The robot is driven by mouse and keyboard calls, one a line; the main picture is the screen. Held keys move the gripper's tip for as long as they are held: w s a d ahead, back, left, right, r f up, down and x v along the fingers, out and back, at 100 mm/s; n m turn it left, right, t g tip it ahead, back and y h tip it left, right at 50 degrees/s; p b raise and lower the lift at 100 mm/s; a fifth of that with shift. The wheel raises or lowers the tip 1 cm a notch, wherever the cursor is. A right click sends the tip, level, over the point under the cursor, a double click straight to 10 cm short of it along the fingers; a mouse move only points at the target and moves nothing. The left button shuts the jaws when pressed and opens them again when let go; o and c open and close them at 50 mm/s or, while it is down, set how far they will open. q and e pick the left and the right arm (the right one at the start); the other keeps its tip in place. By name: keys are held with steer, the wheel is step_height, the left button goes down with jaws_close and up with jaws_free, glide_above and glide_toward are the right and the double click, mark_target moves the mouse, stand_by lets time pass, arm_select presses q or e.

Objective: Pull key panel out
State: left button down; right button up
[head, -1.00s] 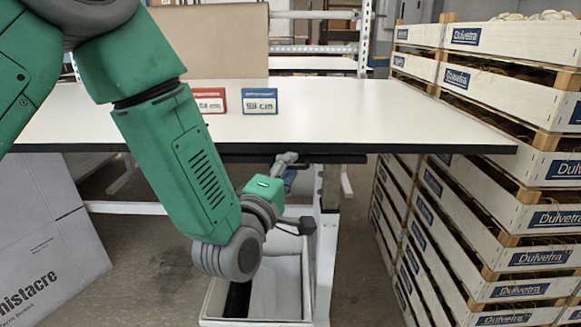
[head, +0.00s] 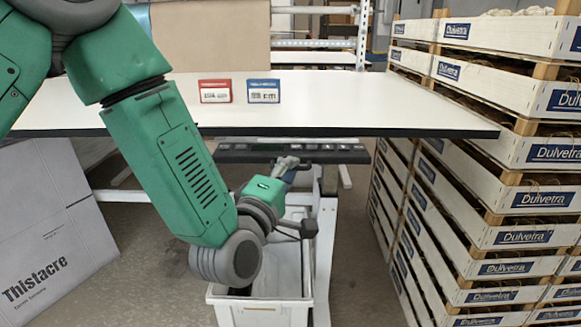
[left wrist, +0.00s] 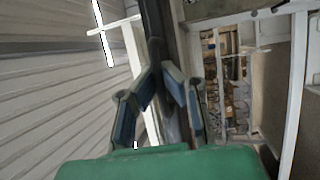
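The key panel (head: 300,153) is a long dark strip with small pale keys, below the front edge of the white table (head: 350,97). Its top face shows out from under the tabletop. My left gripper (head: 287,163) is at the panel's front edge, reaching up from below. In the left wrist view, the two blue-padded fingers (left wrist: 163,72) stand close on both sides of a dark bar (left wrist: 153,25), which looks like the panel's edge; they appear closed on it. The exact contact is small and partly hidden. My right gripper is in neither view.
A white bin (head: 262,311) stands below my left forearm. Stacked crates (head: 490,237) rise close on the right. A grey carton (head: 50,235) is on the left floor. A red sign (head: 215,91) and a blue sign (head: 263,91) stand on the table.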

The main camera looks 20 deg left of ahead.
arm_select(q)
steer(key=c, duration=1.7)
jaws_free()
steer(key=shift+a+f, duration=0.1)
steer(key=shift+f, duration=0.05)
steer(key=shift+s, duration=0.15)
steer(key=v, duration=0.7)
steer(key=shift+f, duration=0.1)
